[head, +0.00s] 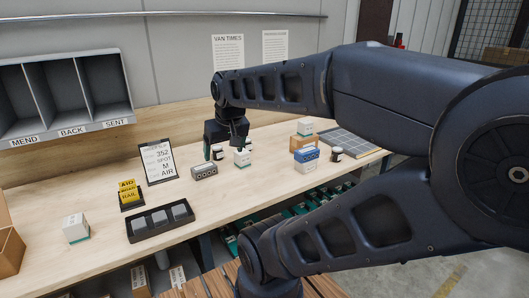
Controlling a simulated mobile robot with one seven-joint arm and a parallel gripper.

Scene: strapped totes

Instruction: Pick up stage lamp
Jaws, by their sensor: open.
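My gripper (238,142) is open, pointing down over the middle of the bench. A small white box with a teal lower edge (243,158) stands right below its fingers; I cannot tell if they touch it. Nothing in view is clearly readable as the stage lamp; the print on the small boxes is too small. Similar white boxes stand at the front left (76,227) and at the back right (305,127), the latter on top of a brown box (301,141). A grey block with round marks (204,171) lies left of my gripper.
Dark jars stand near my gripper (217,153) and farther right (336,154), with a blue box (306,155) between. A black tray (151,236) with grey blocks, yellow signs (128,192) and a sign stand (159,161) occupy the left. Grey cubbies (65,131) hang behind. The front middle is clear.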

